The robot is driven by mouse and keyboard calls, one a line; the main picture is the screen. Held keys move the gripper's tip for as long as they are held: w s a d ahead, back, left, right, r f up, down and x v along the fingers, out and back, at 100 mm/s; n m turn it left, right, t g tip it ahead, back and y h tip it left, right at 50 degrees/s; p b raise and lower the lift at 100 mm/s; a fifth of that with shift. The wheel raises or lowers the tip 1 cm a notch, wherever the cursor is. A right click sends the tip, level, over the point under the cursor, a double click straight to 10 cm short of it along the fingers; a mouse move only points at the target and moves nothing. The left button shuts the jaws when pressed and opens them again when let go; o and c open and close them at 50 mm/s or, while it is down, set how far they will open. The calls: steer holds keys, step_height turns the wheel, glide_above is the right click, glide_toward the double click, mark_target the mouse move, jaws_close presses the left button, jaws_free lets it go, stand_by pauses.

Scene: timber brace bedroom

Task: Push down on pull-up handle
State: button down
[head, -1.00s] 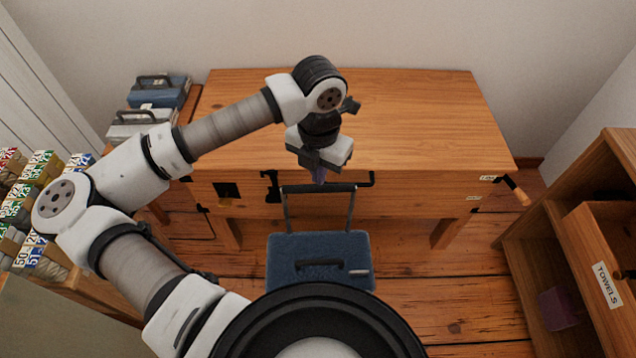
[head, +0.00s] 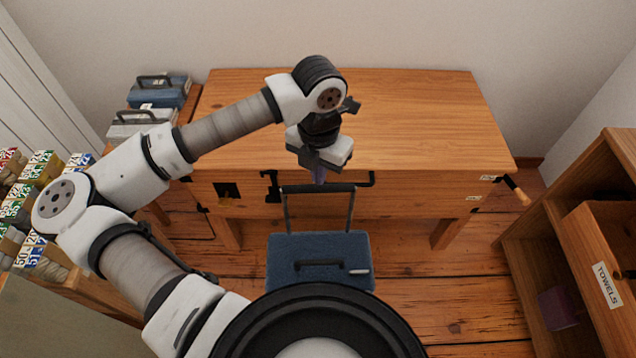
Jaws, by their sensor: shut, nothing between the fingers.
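A blue suitcase (head: 300,248) stands upright on the floor in front of the wooden bench. Its dark pull-up handle (head: 350,210) stands raised above it, with two posts and a crossbar. My gripper (head: 319,176) points down just above the middle of the crossbar. Its fingers are shut and empty, partly hidden by the wrist. Whether the fingertips touch the crossbar I cannot tell. A smaller dark carry grip lies on the suitcase top.
The wooden bench (head: 420,115) with black hooks and cranks on its front edge stands right behind the handle. A wooden shelf unit (head: 606,165) is at the right. Toolboxes (head: 165,90) and several labelled bundles are at the left. Floor right of the suitcase is clear.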

steer(key=shift+f+b, duration=0.9)
steer(key=shift+b, duration=0.05)
steer(key=shift+r, duration=0.1)
stand_by(0.8)
step_height(320, 180, up, 8)
steer(key=p, duration=0.3)
steer(key=shift+p, duration=0.3)
stand_by(0.6)
